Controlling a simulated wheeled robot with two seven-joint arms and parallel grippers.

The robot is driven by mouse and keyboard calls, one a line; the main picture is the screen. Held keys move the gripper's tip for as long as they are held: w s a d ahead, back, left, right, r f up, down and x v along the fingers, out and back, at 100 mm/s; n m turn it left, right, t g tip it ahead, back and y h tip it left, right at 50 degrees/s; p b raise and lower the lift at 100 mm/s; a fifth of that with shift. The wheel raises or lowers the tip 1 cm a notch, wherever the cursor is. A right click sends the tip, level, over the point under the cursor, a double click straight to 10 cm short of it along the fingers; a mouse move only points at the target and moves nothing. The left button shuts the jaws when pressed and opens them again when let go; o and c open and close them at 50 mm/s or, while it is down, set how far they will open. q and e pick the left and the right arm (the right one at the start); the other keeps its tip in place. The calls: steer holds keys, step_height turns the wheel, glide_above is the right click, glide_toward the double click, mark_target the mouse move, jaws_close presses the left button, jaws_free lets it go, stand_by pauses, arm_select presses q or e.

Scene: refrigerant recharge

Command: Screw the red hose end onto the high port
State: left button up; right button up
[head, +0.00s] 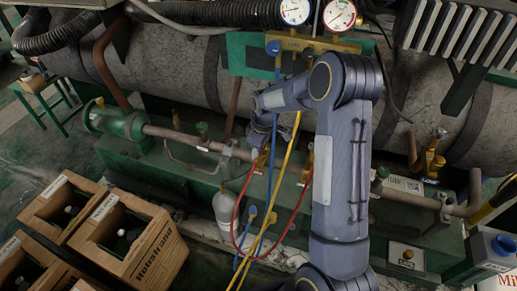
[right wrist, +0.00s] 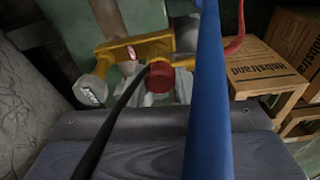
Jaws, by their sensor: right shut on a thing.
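My right gripper (head: 262,138) is at the green unit's pipe in the head view, beside a small yellow brass fitting, apparently the high port. The red hose (head: 235,217) hangs in a loop and rises to the gripper, which is shut on its end; the arm hides most of the grip. In the right wrist view, the brass fitting (right wrist: 127,48) lies just beyond the gripper, with a red collar (right wrist: 160,78) by it and the red hose (right wrist: 238,32) curving off to the right. Whether hose end and port touch is unclear. My left gripper is not in view.
The gauge manifold (head: 303,45) hangs above. Blue (head: 246,252) and yellow (head: 278,195) hoses hang beside the red one. Another brass valve (head: 432,160) is at the right, near a label. A pale cylinder (head: 226,208) stands below. Wooden crates (head: 150,250) fill the lower left.

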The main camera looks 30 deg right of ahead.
steer(key=shift+f+b, duration=0.6)
steer(key=shift+f, duration=0.35)
stand_by(0.3)
steer(key=m, duration=0.3)
steer(key=shift+m, duration=0.3)
steer(key=m, duration=0.3)
steer(key=shift+m+h, duration=0.4)
